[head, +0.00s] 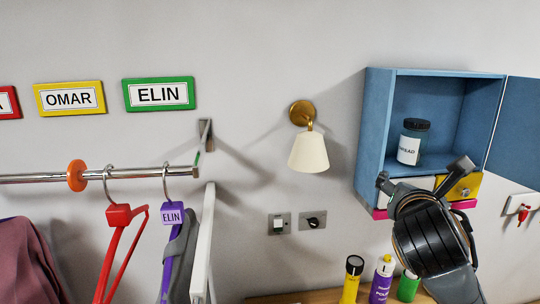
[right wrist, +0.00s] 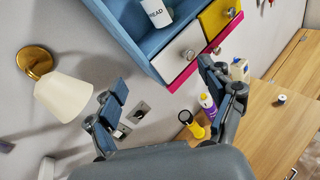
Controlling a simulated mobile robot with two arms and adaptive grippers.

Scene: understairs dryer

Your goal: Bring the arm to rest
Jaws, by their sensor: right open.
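My right gripper (head: 424,176) is raised in front of the lower part of the blue wall cabinet (head: 378,125) in the head view. Its two fingers are spread apart with nothing between them. The gripper covers part of the white drawer (head: 420,183) and the yellow drawer (head: 464,188) in the head view. My left gripper does not show.
A dark-lidded jar (head: 410,143) stands in the open cabinet, its door (head: 515,125) swung right. A wall lamp (head: 308,150) is to the left. Several bottles, one purple (head: 382,280), stand below on a wooden surface (head: 300,298). A rail (head: 130,174) with hangers is at left.

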